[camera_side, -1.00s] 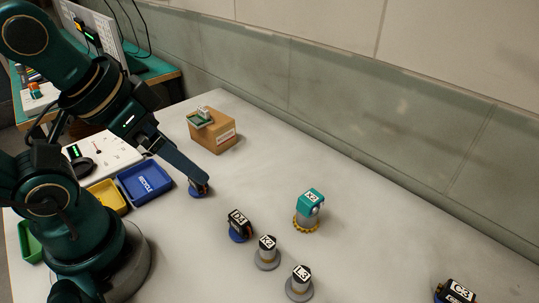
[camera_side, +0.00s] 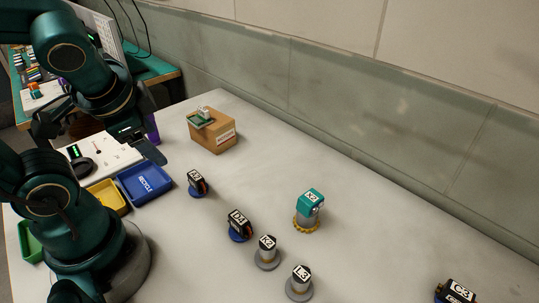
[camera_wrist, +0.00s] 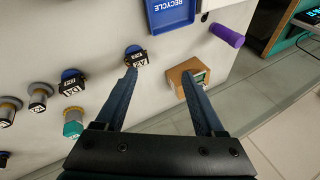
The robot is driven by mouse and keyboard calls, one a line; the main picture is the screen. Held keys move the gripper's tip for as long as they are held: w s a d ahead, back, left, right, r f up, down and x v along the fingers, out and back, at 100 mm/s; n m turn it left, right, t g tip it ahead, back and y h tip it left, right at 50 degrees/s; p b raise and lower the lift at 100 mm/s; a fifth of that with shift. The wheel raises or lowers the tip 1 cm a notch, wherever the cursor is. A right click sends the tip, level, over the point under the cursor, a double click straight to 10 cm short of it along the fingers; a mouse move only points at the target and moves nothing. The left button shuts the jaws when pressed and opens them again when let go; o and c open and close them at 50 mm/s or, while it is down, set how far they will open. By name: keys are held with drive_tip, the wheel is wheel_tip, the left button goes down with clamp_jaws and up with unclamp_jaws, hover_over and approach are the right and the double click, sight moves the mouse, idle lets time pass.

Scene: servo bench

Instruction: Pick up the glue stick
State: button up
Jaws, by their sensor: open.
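The glue stick is a purple cylinder (camera_wrist: 226,35), seen at the upper right of the wrist view, outside the span of the fingers. In the side view, part of the purple glue stick (camera_side: 153,127) shows just behind my gripper, and the rest is hidden. My gripper (camera_wrist: 158,74) is open and empty, with its two dark fingers spread. In the side view my gripper (camera_side: 150,150) is above the far left of the bench, near the blue tray. The side view does not show how far it is from the glue stick.
The blue RECYCLE tray (camera_side: 143,197) and a yellow tray (camera_side: 108,196) lie near my base. A cardboard box (camera_side: 214,139) with a green board on top stands right of my gripper. Several labelled servos stand across the bench, including a teal one (camera_side: 310,202). The far right middle is clear.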

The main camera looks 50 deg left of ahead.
drive_tip(key=a+m+g+y, duration=0.2)
drive_tip(key=a+m+y, duration=0.25)
drive_tip(key=a, duration=0.55)
drive_tip(key=m+y, duration=0.5)
drive_tip(key=m, duration=0.5)
hover_over(152, 120)
drive_tip(key=d, duration=0.4)
wheel_tip(152, 120, down, 4)
drive_tip(key=shift+m+h, duration=0.25)
drive_tip(key=shift+m, duration=0.7)
drive_tip(key=f, duration=0.2)
drive_tip(key=a+f, duration=0.1)
drive_tip(key=f, duration=0.1)
drive_tip(key=shift+s, duration=0.3)
drive_tip(key=shift+s+f, duration=0.15)
drive_tip(key=shift+a+f, duration=0.2)
drive_tip(key=shift+a, duration=0.05)
drive_tip(key=shift+x, duration=2.25)
clamp_jaws()
